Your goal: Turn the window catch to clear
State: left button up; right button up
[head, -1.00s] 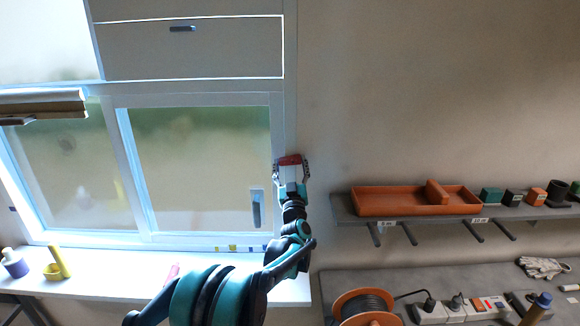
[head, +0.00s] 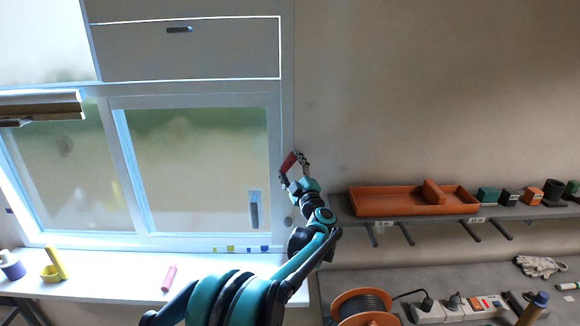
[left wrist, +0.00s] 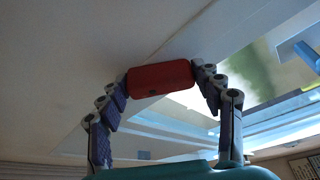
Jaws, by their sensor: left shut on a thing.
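A red block-like piece, apparently the window catch (head: 288,162), is at the right edge of the window frame (head: 275,130). It is tilted, its upper end to the right. My left gripper (head: 294,168) is shut on it. In the left wrist view the red piece (left wrist: 160,79) sits between the two fingertips, one at each end. What fixes it to the frame is hidden. A dark upright handle (head: 254,214) on a pale plate is at the lower right of the window pane. My right gripper is not in view.
An orange tray (head: 395,202) and several small blocks stand on the shelf at right. A cable reel (head: 362,306) and power strip (head: 465,310) are on the bench below. The wall right of the window is bare.

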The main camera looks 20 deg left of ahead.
pick_arm(q)
jog(key=shift+n, duration=0.7)
jog(key=o, duration=1.2)
jog(key=shift+c, duration=0.2)
jog(key=shift+d, duration=0.1)
jog(key=v, duration=1.2)
jog(key=shift+r, duration=0.2)
